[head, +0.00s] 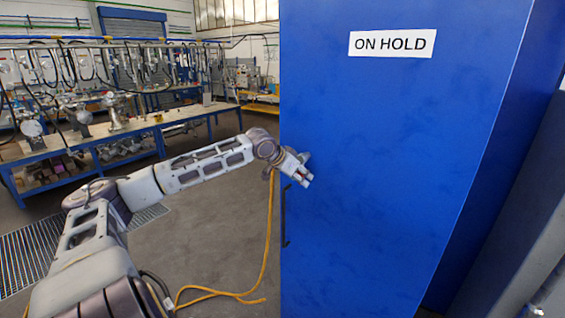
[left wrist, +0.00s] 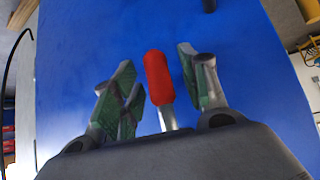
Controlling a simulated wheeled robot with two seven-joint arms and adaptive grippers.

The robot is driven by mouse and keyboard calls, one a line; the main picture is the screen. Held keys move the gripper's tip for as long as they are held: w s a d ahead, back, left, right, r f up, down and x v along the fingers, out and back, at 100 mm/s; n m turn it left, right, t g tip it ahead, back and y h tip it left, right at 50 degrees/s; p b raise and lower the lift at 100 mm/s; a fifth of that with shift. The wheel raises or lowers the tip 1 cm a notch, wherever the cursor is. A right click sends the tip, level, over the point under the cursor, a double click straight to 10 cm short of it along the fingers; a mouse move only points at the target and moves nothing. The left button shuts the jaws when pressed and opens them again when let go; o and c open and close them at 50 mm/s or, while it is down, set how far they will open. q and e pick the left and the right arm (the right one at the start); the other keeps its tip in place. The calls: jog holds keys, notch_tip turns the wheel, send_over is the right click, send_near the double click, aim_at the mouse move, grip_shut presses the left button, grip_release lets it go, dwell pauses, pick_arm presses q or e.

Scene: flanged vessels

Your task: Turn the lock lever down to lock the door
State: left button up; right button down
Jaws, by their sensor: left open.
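The lock lever has a red grip (left wrist: 159,78) on a pale metal shaft (left wrist: 168,117) and shows in the left wrist view against the blue door (head: 390,170). My left gripper (head: 304,168) is at the door's left edge, above the black door handle (head: 284,217). In the left wrist view its green-padded fingers (left wrist: 157,66) are open, one on each side of the red grip, with gaps visible on both sides. In the head view the lever is hidden by the gripper. My right gripper is not in view.
The tall blue cabinet carries an "ON HOLD" sign (head: 392,43). A yellow hose (head: 268,240) hangs by the door's left edge and trails on the floor. A blue workbench (head: 120,135) with equipment stands at the back left. Grey floor lies open between.

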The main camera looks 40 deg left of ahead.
pick_arm(q)
jog(key=shift+v, duration=1.2)
jog(key=v, duration=0.9)
dwell(0.3)
jog(key=shift+a+f, duration=0.1)
jog(key=shift+a, duration=0.05)
dwell(0.5)
